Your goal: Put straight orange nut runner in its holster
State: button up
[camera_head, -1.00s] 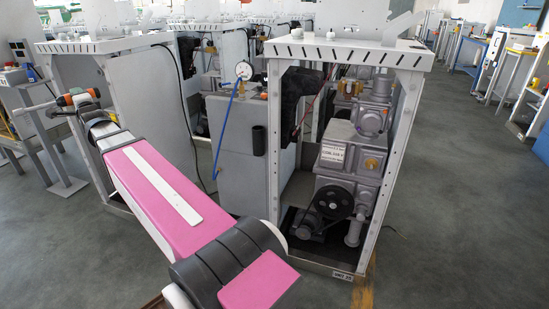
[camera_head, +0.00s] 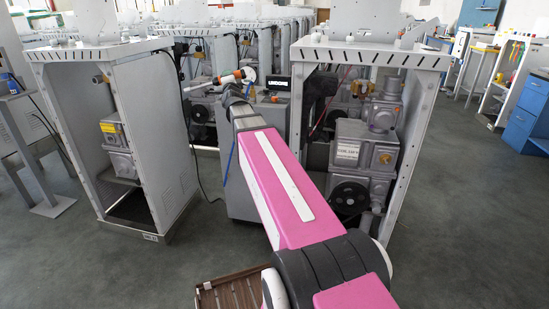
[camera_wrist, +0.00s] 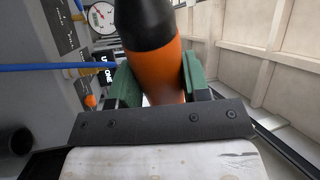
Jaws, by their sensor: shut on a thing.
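The orange nut runner (camera_head: 246,74), with black and orange parts, is at the end of my arm in the head view. In the wrist view its orange and black body (camera_wrist: 152,50) stands between the green fingers of my gripper (camera_wrist: 155,85). My gripper is shut on it. A black round cup, seemingly the holster (camera_wrist: 14,140), shows at the left edge of the wrist view, apart from the tool. In the head view my arm hides the place of this cup on the grey cabinet.
The grey cabinet (camera_head: 240,190) stands behind my arm. A gauge (camera_wrist: 102,17) and a blue hose (camera_wrist: 50,67) are close to the tool. White frames with machines stand left (camera_head: 110,130) and right (camera_head: 375,60). A slatted wooden pallet (camera_head: 232,294) lies low in front.

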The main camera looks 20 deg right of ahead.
jog(key=w+d+n+g+h, duration=0.25)
jog(key=d+n+h, duration=0.25)
jog(key=d, duration=0.5)
jog(key=n+g+h, duration=0.3)
jog(key=g+h, duration=0.1)
send_over(274, 120)
jog(key=w+a+v, duration=0.1)
jog(key=v, duration=0.3)
notch_tip(274, 120, down, 5)
jog(key=shift+n+g, duration=0.3)
jog(key=shift+g, duration=0.05)
jog(key=f, duration=0.9)
jog(key=d+f, duration=0.1)
jog(key=f, duration=0.3)
jog(key=shift+s+f, duration=0.25)
jog(key=shift+f, duration=2.65)
jog(key=o, duration=1.2)
jog(key=shift+s, duration=0.1)
